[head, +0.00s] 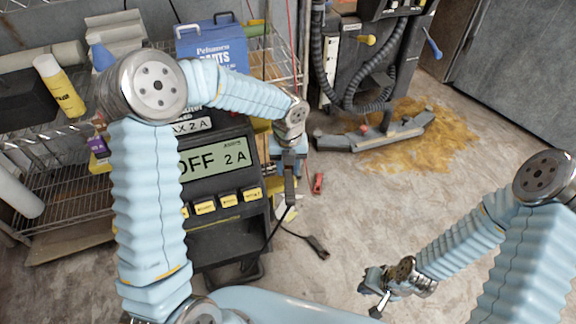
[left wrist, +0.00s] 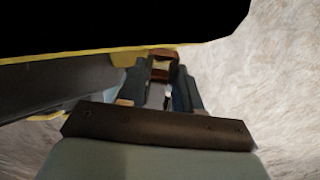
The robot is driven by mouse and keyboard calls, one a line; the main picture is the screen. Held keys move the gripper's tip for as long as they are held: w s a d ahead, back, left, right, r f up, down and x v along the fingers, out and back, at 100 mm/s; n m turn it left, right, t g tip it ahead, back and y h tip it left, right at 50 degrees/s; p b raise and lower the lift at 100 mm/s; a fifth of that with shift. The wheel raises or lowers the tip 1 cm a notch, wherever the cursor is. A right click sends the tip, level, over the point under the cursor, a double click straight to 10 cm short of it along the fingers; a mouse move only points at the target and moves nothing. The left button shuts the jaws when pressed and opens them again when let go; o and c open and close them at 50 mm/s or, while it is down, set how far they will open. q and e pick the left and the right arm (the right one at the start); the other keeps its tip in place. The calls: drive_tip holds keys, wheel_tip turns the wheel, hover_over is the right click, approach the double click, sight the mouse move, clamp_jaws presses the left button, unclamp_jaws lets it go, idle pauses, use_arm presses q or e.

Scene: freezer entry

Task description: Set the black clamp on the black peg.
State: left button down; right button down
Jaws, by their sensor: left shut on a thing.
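My left gripper (head: 290,182) is at the right side of the charger (head: 222,205), pointing down. It is shut on a dark, narrow thing that appears to be the black clamp (head: 290,192), with a black cable running down from it. In the left wrist view, a brownish-red piece with a yellowish middle shows between the fingers (left wrist: 160,85); most of the clamp is hidden. I cannot pick out the black peg in either view. My right gripper (head: 371,300) is open and empty, low at the right above the floor.
A red clamp (head: 318,183) is just right of my left gripper. A black plug-like end (head: 318,246) lies on the floor with its cable. A floor machine (head: 375,139) stands by a brown spill (head: 425,145). The right floor is clear.

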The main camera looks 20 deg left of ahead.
use_arm(q)
drive_tip(key=shift+s+a+f, duration=0.15)
drive_tip(key=shift+s+f, duration=0.1)
drive_tip(key=shift+f, duration=0.05)
use_arm(e)
drive_tip(key=shift+r, duration=0.15)
use_arm(q)
drive_tip(key=c, duration=0.7)
unclamp_jaws()
drive_tip(key=shift+f, duration=0.1)
drive_tip(key=shift+r, duration=0.25)
drive_tip(key=r, duration=0.4)
drive_tip(key=r+p, duration=0.1)
drive_tip(key=r, duration=0.9)
drive_tip(key=shift+w+p, duration=0.25)
drive_tip(key=shift+p, duration=0.1)
use_arm(e)
drive_tip(key=shift+s+a+r, duration=0.2)
drive_tip(key=shift+a+r, duration=0.05)
drive_tip(key=shift+a, duration=0.25)
drive_tip(key=shift+s+a+r, duration=0.15)
drive_tip(key=shift+a+r, duration=0.1)
drive_tip(key=shift+a, duration=0.2)
